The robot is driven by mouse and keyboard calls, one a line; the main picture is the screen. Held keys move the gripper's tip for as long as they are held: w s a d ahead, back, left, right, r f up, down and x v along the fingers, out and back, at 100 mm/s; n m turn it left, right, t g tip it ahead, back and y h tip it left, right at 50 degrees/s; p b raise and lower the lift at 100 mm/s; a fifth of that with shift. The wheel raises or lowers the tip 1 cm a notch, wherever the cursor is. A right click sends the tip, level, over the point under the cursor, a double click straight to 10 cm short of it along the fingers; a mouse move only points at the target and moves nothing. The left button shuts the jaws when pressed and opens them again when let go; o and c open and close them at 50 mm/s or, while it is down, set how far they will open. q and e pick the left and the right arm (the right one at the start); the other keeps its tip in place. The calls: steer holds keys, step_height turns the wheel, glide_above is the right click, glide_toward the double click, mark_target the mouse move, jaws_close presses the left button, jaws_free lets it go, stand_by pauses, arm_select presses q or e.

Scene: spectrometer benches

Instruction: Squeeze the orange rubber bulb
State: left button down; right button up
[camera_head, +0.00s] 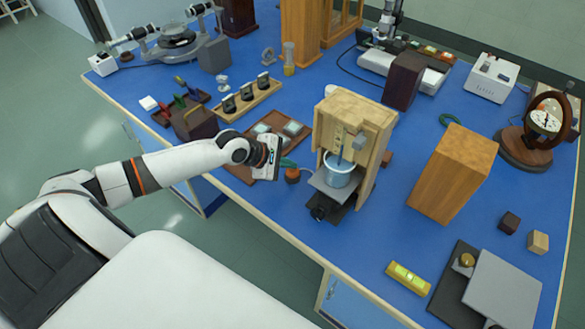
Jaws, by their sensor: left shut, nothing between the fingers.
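A small orange bulb (292,174) sits on the blue bench near its front edge, left of a wooden stand. It is small and partly dark in this view. My left gripper (270,160) reaches in from the left and is just left of the bulb, apparently a little above the bench. It is shut and holds nothing. Its fingertips are too small to make out, so I cannot tell whether they touch the bulb. My right gripper is not in view.
The wooden stand (347,112) with a blue-grey cup (341,172) stands just right of the bulb. A brown tray (266,134) lies behind the gripper. A wooden block (453,172) and yellow level (408,278) are to the right. Bench space between stand and level is clear.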

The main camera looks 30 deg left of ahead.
mark_target(288, 171)
arm_select(q)
steer(key=shift+f, duration=0.65)
stand_by(0.8)
steer(key=shift+r+p, duration=1.05)
steer(key=shift+p, duration=0.4)
steer(key=shift+r, duration=0.1)
step_height(288, 171, up, 5)
steer(key=p, duration=0.6)
